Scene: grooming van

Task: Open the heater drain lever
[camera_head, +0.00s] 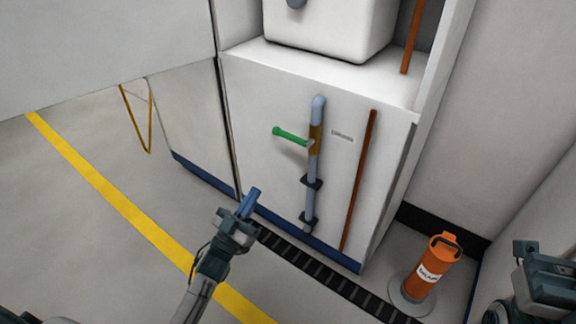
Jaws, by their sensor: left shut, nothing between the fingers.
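The heater drain lever (291,136) is green and sticks out to the left, near level, from a brass-coloured fitting (315,138) on a grey vertical pipe (312,170). The pipe runs down the front of a white cabinet. My left gripper (252,200) is shut and empty, with its blue fingers pointing up and slightly right. It is below and left of the lever, apart from it. Part of my right arm shows at the right edge; its fingertips cannot be made out.
A white tank (330,28) stands on the cabinet (262,95). A copper pipe (359,180) runs beside the grey pipe. An orange canister (432,268) stands on the floor at the right. A black ribbed strip (320,275) lies along the cabinet's foot. Floor at the left is clear.

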